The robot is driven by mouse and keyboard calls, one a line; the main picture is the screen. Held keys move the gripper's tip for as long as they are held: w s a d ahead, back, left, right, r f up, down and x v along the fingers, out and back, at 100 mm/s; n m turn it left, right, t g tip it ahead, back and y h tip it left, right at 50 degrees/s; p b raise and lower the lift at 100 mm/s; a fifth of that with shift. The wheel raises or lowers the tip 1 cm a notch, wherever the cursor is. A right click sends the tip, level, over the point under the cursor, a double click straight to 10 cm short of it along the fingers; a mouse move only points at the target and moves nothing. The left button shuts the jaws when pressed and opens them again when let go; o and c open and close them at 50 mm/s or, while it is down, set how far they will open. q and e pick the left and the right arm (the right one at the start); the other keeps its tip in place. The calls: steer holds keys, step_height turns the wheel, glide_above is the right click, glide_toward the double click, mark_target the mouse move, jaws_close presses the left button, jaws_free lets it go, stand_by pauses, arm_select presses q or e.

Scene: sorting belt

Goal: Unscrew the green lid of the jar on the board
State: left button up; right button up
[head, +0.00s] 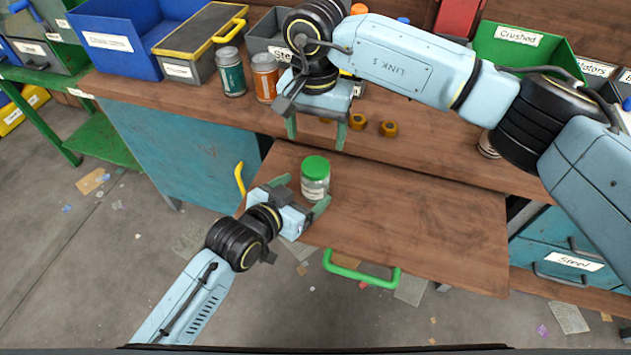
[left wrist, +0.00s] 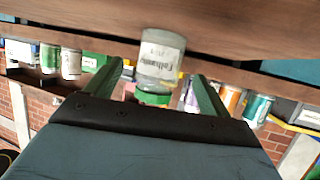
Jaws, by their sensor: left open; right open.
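The jar (head: 315,184) is clear glass with a white label and stands upright on the wooden board (head: 420,225). Its green lid (head: 315,166) is on top. In the left wrist view the jar (left wrist: 161,55) appears upside down, with the lid (left wrist: 153,97) between the fingers. My left gripper (head: 302,196) is open, its two fingers on either side of the jar, low at the board; contact cannot be told. My right gripper (head: 316,134) is open and empty, pointing down above and behind the jar.
Brown rings (head: 388,128) lie on the bench behind. A green can (head: 231,72) and an orange can (head: 265,77) stand at the back left near a blue bin (head: 115,35). A green handle (head: 361,270) is on the board's front edge. The board's right side is clear.

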mark_target(315, 183)
arm_select(q)
steer(key=shift+x, duration=2.7)
